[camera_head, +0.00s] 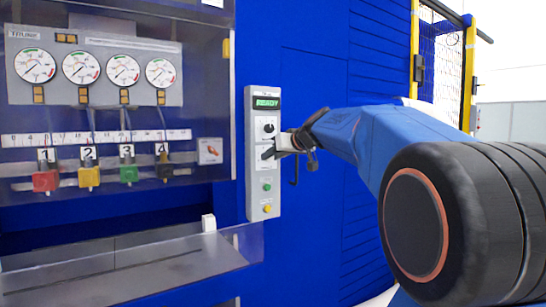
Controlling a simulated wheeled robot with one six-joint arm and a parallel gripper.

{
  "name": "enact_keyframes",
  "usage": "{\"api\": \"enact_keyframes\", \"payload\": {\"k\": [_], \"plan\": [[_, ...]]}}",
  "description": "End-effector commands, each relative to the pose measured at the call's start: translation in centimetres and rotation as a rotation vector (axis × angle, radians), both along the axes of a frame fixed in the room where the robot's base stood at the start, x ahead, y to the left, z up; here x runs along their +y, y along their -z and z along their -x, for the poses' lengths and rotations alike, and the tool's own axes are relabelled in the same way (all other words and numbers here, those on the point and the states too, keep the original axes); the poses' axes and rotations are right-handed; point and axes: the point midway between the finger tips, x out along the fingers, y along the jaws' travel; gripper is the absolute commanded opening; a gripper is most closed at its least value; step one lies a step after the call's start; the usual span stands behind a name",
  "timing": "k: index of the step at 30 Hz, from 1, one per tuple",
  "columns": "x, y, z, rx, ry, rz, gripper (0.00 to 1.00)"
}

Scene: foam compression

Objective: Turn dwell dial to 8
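A narrow grey control panel (262,205) is mounted on the front of the blue machine, right of the gauges. Its green display (266,103) reads READY. A black dial (269,128) sits below the display, and a second dark knob (266,153) is below that. Which one is the dwell dial, and its setting, are too small to read. My gripper (279,148) reaches in from the right, its tip at the panel's right edge beside the lower knob. Whether the fingers touch or grip the knob cannot be told.
A green button (267,187) and a yellow button (268,209) are lower on the panel. Several round gauges (122,70) and numbered coloured sliders (88,177) are at left, behind a clear guard. A clear shelf (130,260) juts out below. A yellow-framed mesh fence (440,60) stands at right.

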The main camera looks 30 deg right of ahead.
Motion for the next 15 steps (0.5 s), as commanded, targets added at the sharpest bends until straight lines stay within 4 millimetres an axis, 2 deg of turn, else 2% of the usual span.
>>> {"api": "enact_keyframes", "payload": {"k": [8, 15], "plan": [[-0.06, 0.03, 0.01, 0.002, 0.000, -0.026, 0.04], [-0.30, 0.06, 0.02, 0.005, 0.002, -0.145, 0.04]]}}
